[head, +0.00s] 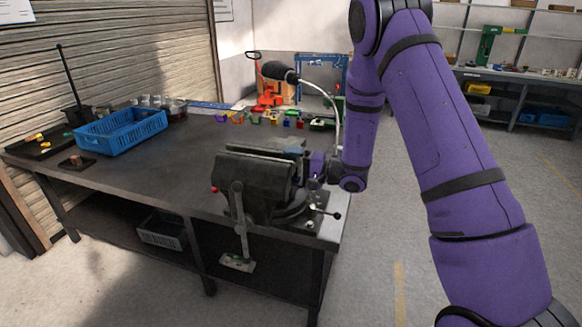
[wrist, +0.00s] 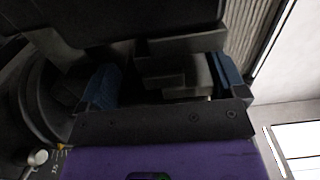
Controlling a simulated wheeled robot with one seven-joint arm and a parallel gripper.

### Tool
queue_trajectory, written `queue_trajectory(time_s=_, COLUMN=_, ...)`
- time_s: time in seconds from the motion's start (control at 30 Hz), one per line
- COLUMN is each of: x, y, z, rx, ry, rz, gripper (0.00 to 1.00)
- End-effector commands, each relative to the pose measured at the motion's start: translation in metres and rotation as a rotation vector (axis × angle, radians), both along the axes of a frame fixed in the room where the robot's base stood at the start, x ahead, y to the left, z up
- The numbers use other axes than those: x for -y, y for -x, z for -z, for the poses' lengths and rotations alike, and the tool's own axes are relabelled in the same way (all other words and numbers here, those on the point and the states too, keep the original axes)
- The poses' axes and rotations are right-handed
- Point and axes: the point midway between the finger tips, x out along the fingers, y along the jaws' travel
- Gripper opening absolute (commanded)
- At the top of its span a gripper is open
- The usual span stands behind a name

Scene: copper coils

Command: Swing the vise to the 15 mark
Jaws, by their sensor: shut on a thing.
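The dark grey vise (head: 250,180) stands at the near right corner of the workbench, its long handle hanging down in front. It sits on a round swivel base with small lever knobs at the right. My gripper (head: 312,165) is at the right side of the vise. In the wrist view my gripper (wrist: 160,85) has its blue fingers on either side of a dark block-shaped part of the vise (wrist: 165,70), shut on it. Part of a yellow scale (wrist: 58,165) with small marks shows at the lower left, beside a round knob (wrist: 38,157). I cannot read the vise's angle.
The dark workbench (head: 150,170) carries a blue basket (head: 122,130) at the left and several small coloured parts at the back. A lamp with a bent neck (head: 280,71) rises behind the vise. Open floor (head: 390,230) lies to the right of the bench.

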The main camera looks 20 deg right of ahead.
Motion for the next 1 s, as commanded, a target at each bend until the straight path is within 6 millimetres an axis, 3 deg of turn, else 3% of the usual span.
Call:
queue_trajectory(time_s=0.4, x=0.038, y=-0.006, z=0.0, rx=0.0, ry=0.001, rz=-0.11, gripper=0.48)
queue_trajectory(time_s=0.77, x=0.04, y=-0.006, z=0.0, rx=0.0, ry=0.002, rz=-0.11, gripper=0.48)
queue_trajectory(time_s=0.8, x=0.04, y=-0.006, z=0.0, rx=0.0, ry=0.002, rz=-0.11, gripper=0.99)
queue_trajectory(time_s=1.0, x=0.039, y=-0.006, z=0.0, rx=0.0, ry=0.001, rz=-0.112, gripper=1.0)
